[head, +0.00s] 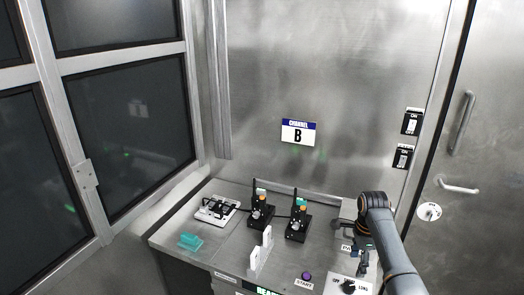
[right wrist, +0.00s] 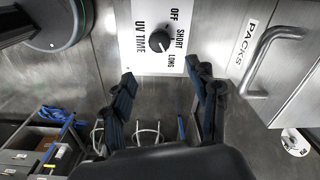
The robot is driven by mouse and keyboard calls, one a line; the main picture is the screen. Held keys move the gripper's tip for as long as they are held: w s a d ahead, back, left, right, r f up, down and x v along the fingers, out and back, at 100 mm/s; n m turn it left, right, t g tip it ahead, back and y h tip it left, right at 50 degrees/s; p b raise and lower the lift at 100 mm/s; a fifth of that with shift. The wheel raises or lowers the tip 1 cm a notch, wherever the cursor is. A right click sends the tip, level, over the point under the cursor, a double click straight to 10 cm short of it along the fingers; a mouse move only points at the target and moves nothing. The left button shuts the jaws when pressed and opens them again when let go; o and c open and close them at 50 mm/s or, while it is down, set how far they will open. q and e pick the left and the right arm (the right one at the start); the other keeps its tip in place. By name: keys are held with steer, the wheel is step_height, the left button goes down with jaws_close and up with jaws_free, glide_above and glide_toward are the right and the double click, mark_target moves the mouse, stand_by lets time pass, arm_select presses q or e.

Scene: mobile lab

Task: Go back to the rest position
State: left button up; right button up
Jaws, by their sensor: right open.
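My right gripper (head: 363,262) hangs over the right end of the steel bench (head: 220,245), its arm coming in from the lower right. In the right wrist view my right gripper (right wrist: 167,80) has its two dark fingers spread wide, with nothing between them. A UV TIME dial (right wrist: 158,41) on a white plate lies beyond the fingertips, apart from them. The dial also shows in the head view (head: 348,286). My left gripper is in neither view.
Two black devices (head: 261,214) (head: 298,226), a white rack (head: 216,209) and a teal block (head: 190,241) stand on the bench. A purple START button (head: 307,276) is near the front. A PACKS drawer handle (right wrist: 262,58) juts out near the right gripper.

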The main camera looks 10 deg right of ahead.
steer(key=s+a+f+n, duration=0.1)
steer(key=s+f+n, duration=0.1)
steer(key=s+a+f+n, duration=0.1)
steer(key=s+f+n, duration=0.1)
steer(key=s+a+f+n, duration=0.1)
steer(key=s+f, duration=0.1)
steer(key=shift+s+a+f+n+h, duration=0.3)
steer(key=shift+s+n+h, duration=0.1)
steer(key=s+a+f+n+t, duration=0.1)
steer(key=s+a+n, duration=0.45)
steer(key=s, duration=0.35)
steer(key=s+a+n+t, duration=0.1)
steer(key=s+a+n, duration=0.4)
steer(key=s, duration=0.4)
steer(key=s+a+r+n+t+y, duration=0.1)
steer(key=s+a+r+n, duration=0.2)
steer(key=s+r+n, duration=0.5)
step_height(320, 180, down, 31)
steer(key=s+m+g+b, duration=0.1)
steer(key=s+m+b, duration=0.1)
steer(key=s+b, duration=0.1)
steer(key=s+d+f+g+b, duration=0.1)
steer(key=s+d+f+b, duration=0.1)
steer(key=s+f, duration=1.4)
step_height(320, 180, down, 4)
steer(key=shift+s+d+b, duration=0.35)
steer(key=shift+s+b, duration=0.05)
steer(key=shift+b, duration=0.25)
